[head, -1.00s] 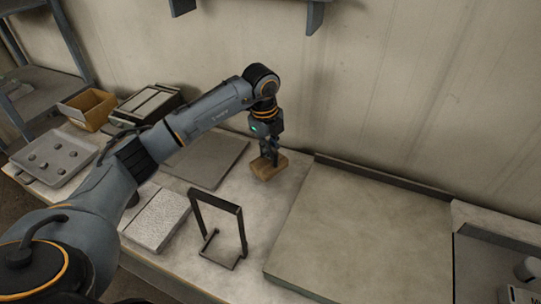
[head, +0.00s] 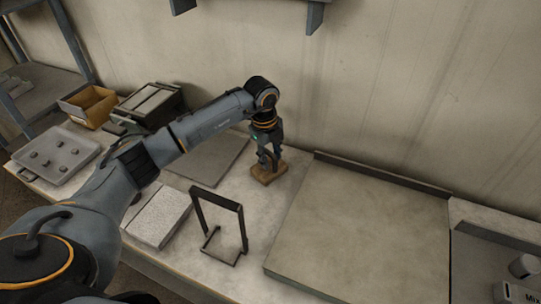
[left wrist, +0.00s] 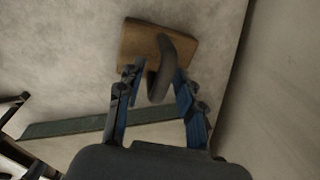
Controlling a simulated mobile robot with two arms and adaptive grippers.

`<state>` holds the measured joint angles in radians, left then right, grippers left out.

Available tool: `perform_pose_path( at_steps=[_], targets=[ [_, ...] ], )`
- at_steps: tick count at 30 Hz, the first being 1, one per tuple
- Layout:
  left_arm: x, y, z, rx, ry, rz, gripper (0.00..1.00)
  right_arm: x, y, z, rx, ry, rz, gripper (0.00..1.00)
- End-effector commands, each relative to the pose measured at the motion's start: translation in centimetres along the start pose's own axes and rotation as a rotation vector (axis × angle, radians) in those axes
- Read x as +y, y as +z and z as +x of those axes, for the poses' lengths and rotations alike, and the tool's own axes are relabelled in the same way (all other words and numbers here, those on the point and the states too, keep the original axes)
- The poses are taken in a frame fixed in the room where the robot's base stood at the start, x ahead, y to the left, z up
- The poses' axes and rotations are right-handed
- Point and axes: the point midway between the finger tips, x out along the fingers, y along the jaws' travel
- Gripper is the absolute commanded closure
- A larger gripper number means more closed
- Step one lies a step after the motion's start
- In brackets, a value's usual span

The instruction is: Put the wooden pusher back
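The wooden pusher (head: 267,174) is a brown block resting on the table near the back wall, left of the large grey board. In the left wrist view, its wooden block (left wrist: 140,45) carries a dark curved handle (left wrist: 166,72). My left gripper (head: 268,167) is directly above the block, pointing down. In the left wrist view, its two blue-padded fingers (left wrist: 155,85) are apart, one on each side of the handle, with gaps visible. The fingers partly hide the handle in the head view. My right gripper is not in view.
The large grey board (head: 360,235) lies to the right. A flat grey plate (head: 212,158), a white textured slab (head: 160,216), a tray with knobs (head: 57,153) and an orange bin (head: 92,106) are leftward.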

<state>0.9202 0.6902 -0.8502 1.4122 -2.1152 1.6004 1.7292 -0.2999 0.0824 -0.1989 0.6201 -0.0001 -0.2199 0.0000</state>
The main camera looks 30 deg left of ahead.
Motion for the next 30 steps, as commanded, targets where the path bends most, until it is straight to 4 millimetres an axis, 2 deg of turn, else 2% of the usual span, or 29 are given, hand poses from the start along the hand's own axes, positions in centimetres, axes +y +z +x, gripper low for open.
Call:
perform_pose_path(
  at_steps=[3, 7, 15, 21, 25, 30],
  targets=[
    [-0.1, 0.0, -0.5, 0.000, -0.001, 0.000, 0.64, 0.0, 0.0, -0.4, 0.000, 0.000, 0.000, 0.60],
    [-0.1, 0.1, -1.8, -0.002, -0.004, 0.000, 0.64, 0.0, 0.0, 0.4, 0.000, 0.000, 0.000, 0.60],
    [-0.1, 0.1, -7.6, -0.002, -0.005, 0.001, 0.64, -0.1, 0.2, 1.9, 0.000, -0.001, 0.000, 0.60],
    [-0.1, 0.0, -10.9, -0.001, -0.004, 0.000, 0.64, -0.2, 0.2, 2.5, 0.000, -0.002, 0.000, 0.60],
    [-0.1, 0.0, -12.0, 0.000, -0.002, 0.000, 0.64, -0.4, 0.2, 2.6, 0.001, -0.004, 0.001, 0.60],
    [0.0, 0.0, -12.3, 0.000, 0.000, 0.000, 0.64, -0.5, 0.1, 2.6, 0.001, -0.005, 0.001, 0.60]
  ],
)
